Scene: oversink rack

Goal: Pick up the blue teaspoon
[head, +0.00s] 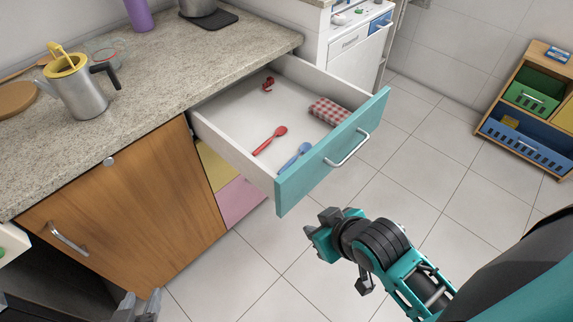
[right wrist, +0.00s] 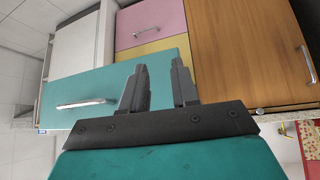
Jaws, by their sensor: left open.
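The blue teaspoon (head: 295,156) lies in the pulled-out drawer, near the inner side of its teal front (head: 315,168). My right gripper (head: 318,228) is outside the drawer, in front of and below the teal front, apart from the spoon. In the right wrist view its two fingers (right wrist: 160,87) stand apart with nothing between them, and the teal drawer front is beyond them. The spoon is hidden in that view. My left gripper (head: 138,306) shows only partly at the bottom edge of the head view, open, in front of the wooden cabinet.
A red spoon (head: 270,140), a checked cloth (head: 329,111) and a small red item (head: 268,84) also lie in the drawer. The drawer handle (head: 347,148) sticks out. A metal pot (head: 78,88) stands on the counter (head: 165,75).

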